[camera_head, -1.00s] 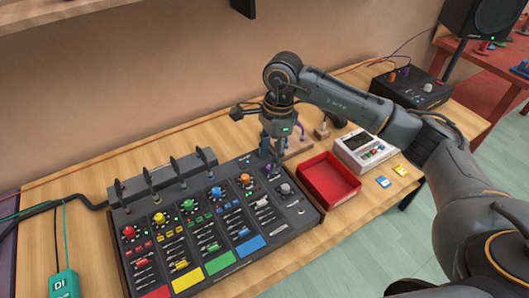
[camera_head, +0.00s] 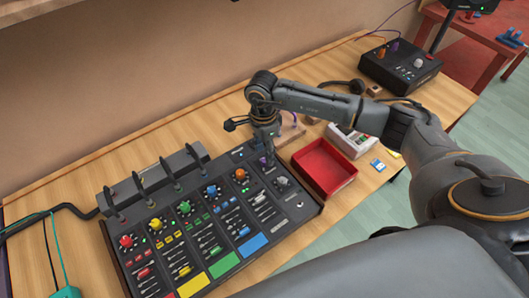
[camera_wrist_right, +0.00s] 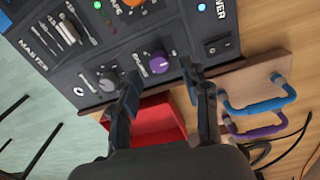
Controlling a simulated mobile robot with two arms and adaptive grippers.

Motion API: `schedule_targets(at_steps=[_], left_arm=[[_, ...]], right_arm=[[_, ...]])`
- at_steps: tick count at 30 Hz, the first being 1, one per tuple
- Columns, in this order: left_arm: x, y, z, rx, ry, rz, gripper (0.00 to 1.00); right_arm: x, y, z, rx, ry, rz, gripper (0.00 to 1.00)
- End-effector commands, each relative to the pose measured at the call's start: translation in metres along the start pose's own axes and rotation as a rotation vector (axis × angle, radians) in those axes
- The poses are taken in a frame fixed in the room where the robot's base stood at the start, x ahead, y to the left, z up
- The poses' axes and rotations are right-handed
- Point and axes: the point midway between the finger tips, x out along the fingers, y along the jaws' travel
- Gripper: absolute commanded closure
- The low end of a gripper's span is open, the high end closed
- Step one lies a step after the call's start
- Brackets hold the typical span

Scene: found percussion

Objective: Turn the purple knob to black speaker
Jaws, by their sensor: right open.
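The purple knob (camera_wrist_right: 156,64) sits on the black mixer panel (camera_wrist_right: 95,60), beside a grey knob. In the head view the purple knob (camera_head: 263,161) is mostly hidden by my right gripper (camera_head: 268,152), which points down over the mixer's right end. In the right wrist view my right gripper (camera_wrist_right: 160,74) is open and empty, with one finger on each side of the purple knob. I cannot tell whether either finger touches it. Only the lower edge of the black speaker (camera_head: 468,5) shows at the top right. My left gripper is not in view.
A red tray (camera_head: 325,168) lies right of the mixer, with a white device (camera_head: 350,138) behind it. Wooden holders with coloured handles (camera_wrist_right: 255,105) stand close to the gripper. A black box with knobs (camera_head: 400,66) sits at the table's far right.

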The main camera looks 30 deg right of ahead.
Motion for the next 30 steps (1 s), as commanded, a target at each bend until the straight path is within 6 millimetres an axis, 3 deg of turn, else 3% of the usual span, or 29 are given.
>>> schedule_targets(at_steps=[6,17,24,30], left_arm=[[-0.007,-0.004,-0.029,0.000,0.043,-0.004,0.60],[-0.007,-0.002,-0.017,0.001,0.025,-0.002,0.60],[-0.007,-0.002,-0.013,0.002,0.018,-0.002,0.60],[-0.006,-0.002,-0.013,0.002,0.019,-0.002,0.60]], right_arm=[[0.024,0.000,0.000,0.001,-0.001,0.001,0.54],[0.029,0.000,0.000,0.000,0.000,-0.001,0.54],[0.029,0.000,0.000,0.000,0.000,0.000,1.00],[0.029,0.000,0.000,0.005,0.000,0.000,1.00]])
